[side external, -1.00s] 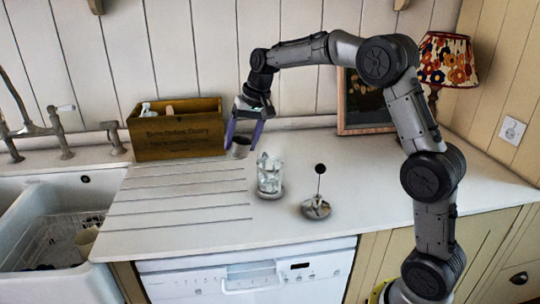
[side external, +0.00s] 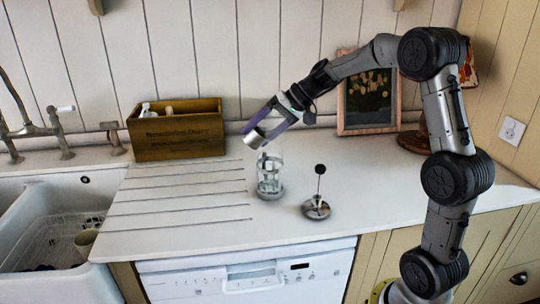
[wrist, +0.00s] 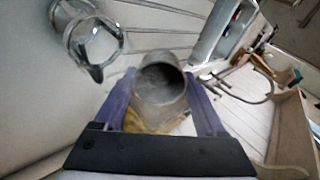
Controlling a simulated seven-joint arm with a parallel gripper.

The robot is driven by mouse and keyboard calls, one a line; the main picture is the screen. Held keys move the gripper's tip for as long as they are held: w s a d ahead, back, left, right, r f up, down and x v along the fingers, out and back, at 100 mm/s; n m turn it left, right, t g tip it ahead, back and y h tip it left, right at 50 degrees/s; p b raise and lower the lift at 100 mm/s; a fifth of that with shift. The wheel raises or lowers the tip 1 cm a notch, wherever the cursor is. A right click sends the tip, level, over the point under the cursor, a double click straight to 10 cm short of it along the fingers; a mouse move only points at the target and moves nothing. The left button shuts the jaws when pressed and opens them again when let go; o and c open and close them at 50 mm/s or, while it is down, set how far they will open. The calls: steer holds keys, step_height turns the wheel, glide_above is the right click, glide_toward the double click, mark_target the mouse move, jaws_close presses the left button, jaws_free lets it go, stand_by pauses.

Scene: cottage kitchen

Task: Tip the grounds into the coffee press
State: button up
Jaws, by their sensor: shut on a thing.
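My gripper (side external: 264,127) is shut on a small grey metal cup (side external: 255,139), raised off the counter and tilted. In the side view the cup is just above and slightly left of the rim of the clear glass coffee press (side external: 270,178), which stands upright without its lid. In the wrist view the cup (wrist: 160,92) is between my two purple fingers, its round mouth showing a dark inside; I cannot tell the grounds apart. The press (wrist: 88,38) is at the upper left there, apart from the cup in the picture. The plunger lid (side external: 317,207) lies right of the press, rod upward.
A wooden box (side external: 177,133) stands against the back wall. A framed picture (side external: 368,100) leans at the back right. The sink (side external: 50,215) with a rack is at the left. The ribbed drainboard (side external: 180,205) is clear.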

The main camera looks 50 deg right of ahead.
steer(key=shift+s+d+r+t+y, duration=0.15)
steer(key=shift+s+d+t+y, duration=0.05)
steer(key=shift+t+y, duration=0.4)
steer(key=shift+s+d+f+t+y, duration=0.15)
steer(key=shift+d+f+t+y, duration=0.05)
steer(key=shift+f+t+y, duration=0.55)
steer(key=shift+s+d+r+t+y, duration=0.15)
steer(key=shift+r+t+y, duration=0.15)
steer(key=shift+t+y, duration=0.25)
steer(key=shift+s+d+m+t+y, duration=0.2)
steer(key=shift+m+t+y, duration=0.15)
steer(key=shift+t, duration=0.45)
steer(key=shift+s+d+r+t+y, duration=0.15)
steer(key=shift+r+t+y, duration=0.4)
steer(key=shift+r+t, duration=0.2)
steer(key=shift+s+d+r+t+y, duration=0.2)
steer(key=shift+r+t+y, duration=0.4)
steer(key=shift+r, duration=0.2)
steer(key=shift+s+d+r+t+y, duration=0.15)
steer(key=shift+r+t+y, duration=0.35)
steer(key=shift+r+t, duration=0.25)
stand_by(1.9)
steer(key=shift+r+m, duration=0.25)
steer(key=shift+r, duration=0.2)
stand_by(0.3)
